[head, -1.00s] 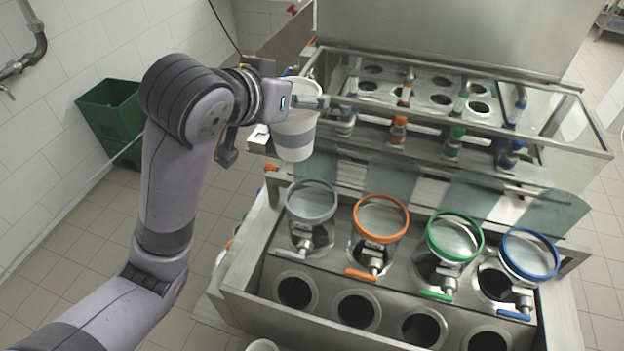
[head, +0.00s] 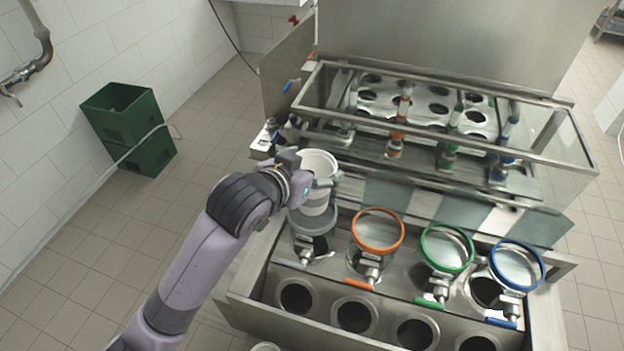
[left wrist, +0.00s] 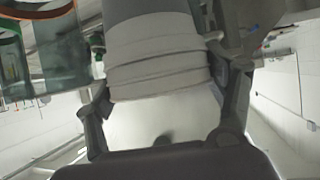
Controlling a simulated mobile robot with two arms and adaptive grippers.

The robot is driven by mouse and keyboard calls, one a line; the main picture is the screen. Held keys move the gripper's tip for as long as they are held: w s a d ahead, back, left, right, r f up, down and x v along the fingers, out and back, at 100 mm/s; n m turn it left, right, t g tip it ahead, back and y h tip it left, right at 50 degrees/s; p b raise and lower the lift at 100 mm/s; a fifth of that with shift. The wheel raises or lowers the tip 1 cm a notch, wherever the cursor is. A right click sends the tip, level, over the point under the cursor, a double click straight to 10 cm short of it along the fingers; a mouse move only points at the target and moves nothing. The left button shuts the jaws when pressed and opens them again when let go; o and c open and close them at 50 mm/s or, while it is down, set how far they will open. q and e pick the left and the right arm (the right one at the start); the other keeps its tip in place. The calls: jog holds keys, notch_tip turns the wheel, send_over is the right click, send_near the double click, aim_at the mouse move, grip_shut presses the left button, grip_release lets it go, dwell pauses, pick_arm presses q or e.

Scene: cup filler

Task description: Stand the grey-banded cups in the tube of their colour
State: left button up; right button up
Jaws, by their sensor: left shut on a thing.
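My left gripper (head: 322,183) is shut on a white cup with a grey band (head: 318,163). It holds the cup close to upright at the grey-rimmed tube (head: 302,232). The cup's lower end overlaps the grey rim in the head view, and I cannot tell whether it is inside it. In the left wrist view the fingers (left wrist: 165,85) flank the cup (left wrist: 155,60). To the right stand the orange-rimmed tube (head: 378,232), green-rimmed tube (head: 447,246) and blue-rimmed tube (head: 516,266). My right gripper is not in view.
Another white cup (head: 265,347) shows at the bottom edge. A steel counter with round holes (head: 355,312) lies in front of the tubes. A glass-framed rack with coloured taps (head: 430,120) stands behind. Green crates (head: 128,128) stand on the floor at left.

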pick_arm(q)
notch_tip(320, 180, down, 4)
jog(key=shift+f+p, duration=0.1)
jog(key=shift+p, duration=0.3)
jog(key=shift+f, duration=0.2)
jog(key=shift+f, duration=0.2)
jog(key=o, duration=1)
jog(key=shift+r, duration=0.1)
